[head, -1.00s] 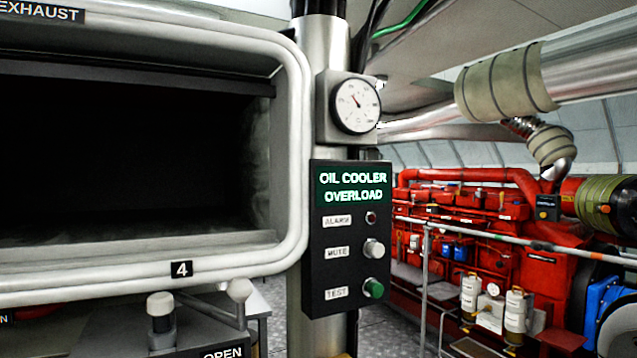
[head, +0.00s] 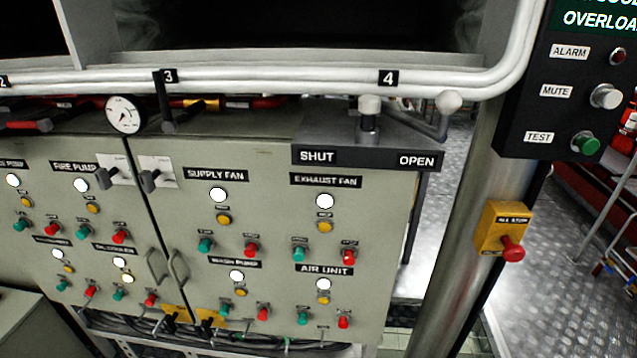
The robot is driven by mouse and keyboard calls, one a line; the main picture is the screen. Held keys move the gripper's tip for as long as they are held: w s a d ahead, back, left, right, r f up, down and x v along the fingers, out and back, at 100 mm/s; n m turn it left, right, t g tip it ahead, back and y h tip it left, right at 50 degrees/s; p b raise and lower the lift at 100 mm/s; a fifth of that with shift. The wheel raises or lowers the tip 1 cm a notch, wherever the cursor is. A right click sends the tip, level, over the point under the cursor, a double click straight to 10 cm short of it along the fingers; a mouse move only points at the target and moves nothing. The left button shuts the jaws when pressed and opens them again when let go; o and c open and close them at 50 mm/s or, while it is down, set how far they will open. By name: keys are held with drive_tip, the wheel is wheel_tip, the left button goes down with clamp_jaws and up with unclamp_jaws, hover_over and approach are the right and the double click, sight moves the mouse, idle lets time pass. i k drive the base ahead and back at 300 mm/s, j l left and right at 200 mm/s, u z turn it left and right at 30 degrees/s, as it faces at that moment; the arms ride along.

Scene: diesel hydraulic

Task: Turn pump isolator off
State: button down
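A grey-green control cabinet (head: 285,255) fills the lower left and middle of the head view. No label in view legibly reads pump isolator. Two grey rotary switch handles, one on the left door (head: 114,172) and one on the right door (head: 152,178), sit near the top of the door seam. Two dark handles, a left one (head: 170,322) and a right one (head: 207,327), sit on yellow plates at the cabinet bottom. I cannot tell which of these is the pump isolator or how it is set. My gripper is not in view.
A SHUT/OPEN lever (head: 445,112) with a pale knob stands above the cabinet's right end. A steel column (head: 455,260) carries a yellow box with a red button (head: 511,248) and the black oil cooler panel (head: 548,95). Metal floor (head: 590,185) shows right of the column.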

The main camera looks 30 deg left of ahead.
sight(169, 320)
drive_tip(key=k+l+u, duration=0.1)
drive_tip(key=u, duration=0.35)
drive_tip(key=k+l+u, duration=0.1)
drive_tip(key=u, duration=0.4)
drive_tip(key=i+j+u, duration=0.1)
drive_tip(key=u, duration=0.4)
drive_tip(key=i+u, duration=0.15)
drive_tip(key=u, duration=0.3)
drive_tip(key=i+j+z, duration=0.1)
drive_tip(key=j, duration=0.25)
drive_tip(key=j+z, duration=0.15)
drive_tip(key=j, duration=0.25)
drive_tip(key=i, duration=1.1)
drive_tip(key=k+l+u, duration=0.1)
drive_tip(key=k, duration=0.35)
drive_tip(key=k+l+u, duration=0.1)
drive_tip(key=k+l, duration=0.2)
drive_tip(key=k, duration=0.2)
